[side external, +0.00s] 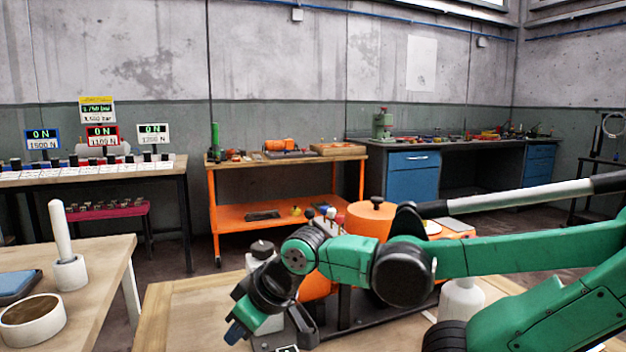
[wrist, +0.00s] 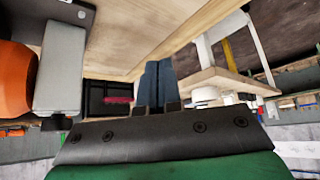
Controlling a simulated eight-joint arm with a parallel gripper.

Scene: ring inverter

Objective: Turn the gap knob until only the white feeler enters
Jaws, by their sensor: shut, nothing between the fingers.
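My gripper (side external: 237,332) is low at the front of the wooden bench, left of the orange machine, with its fingers together. In the wrist view the two blue-grey fingers (wrist: 157,84) are side by side with nothing between them. The machine has an orange body (side external: 366,220) with a black knob (side external: 377,202) on top. A grey block (side external: 262,265) with a dark cap stands behind my wrist; a grey block (wrist: 62,68) and a black knob (wrist: 56,123) show in the wrist view. Several small ball-topped handles (side external: 331,213), one white, stand behind my arm; whether they are the feelers is unclear. My arm hides much of the machine.
A white bottle (side external: 461,299) stands right of the machine. A second table at left holds a white ring (side external: 32,320), a white post (side external: 62,235) and a blue tray (side external: 15,285). The bench top (side external: 180,310) left of my gripper is clear.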

